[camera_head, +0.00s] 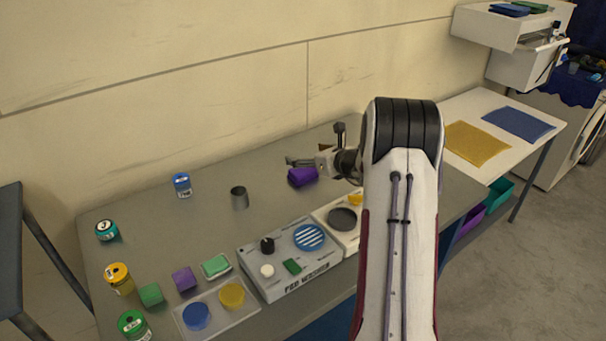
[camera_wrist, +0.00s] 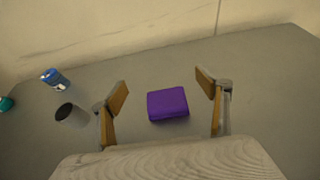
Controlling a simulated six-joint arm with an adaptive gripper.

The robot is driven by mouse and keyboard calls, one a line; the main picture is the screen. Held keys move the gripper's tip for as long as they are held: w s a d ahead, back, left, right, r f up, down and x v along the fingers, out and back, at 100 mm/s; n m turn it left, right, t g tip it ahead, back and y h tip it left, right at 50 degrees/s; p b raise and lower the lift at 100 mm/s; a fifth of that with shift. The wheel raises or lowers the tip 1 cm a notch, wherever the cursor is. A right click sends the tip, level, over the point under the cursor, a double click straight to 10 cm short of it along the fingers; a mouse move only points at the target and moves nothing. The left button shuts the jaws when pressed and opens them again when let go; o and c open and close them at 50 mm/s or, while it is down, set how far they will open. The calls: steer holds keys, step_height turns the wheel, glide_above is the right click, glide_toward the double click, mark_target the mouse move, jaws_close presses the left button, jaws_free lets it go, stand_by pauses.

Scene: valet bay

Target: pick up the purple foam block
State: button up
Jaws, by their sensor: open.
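A purple foam block (camera_head: 302,177) lies on the grey table, just below and beside my gripper (camera_head: 316,147) in the head view. In the wrist view the purple block (camera_wrist: 168,104) sits between the two fingers of my gripper (camera_wrist: 163,84), with a gap on each side. The fingers are spread wide and nothing is held. A second, smaller purple block (camera_head: 184,279) stands at the front left, between a green block (camera_head: 151,294) and a green-topped pad (camera_head: 216,266).
Several jars line the left edge. The wall (camera_head: 230,80) rises behind the table.

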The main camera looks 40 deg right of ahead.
mark_target(303, 169)
steer(key=shift+f, duration=1.15)
steer(key=shift+f, duration=0.45)
step_height(303, 169, down, 3)
steer(key=shift+r, duration=0.1)
steer(key=shift+x, duration=0.95)
steer(key=shift+w, duration=0.5)
steer(key=shift+c, duration=0.4)
steer(key=c, duration=1.1)
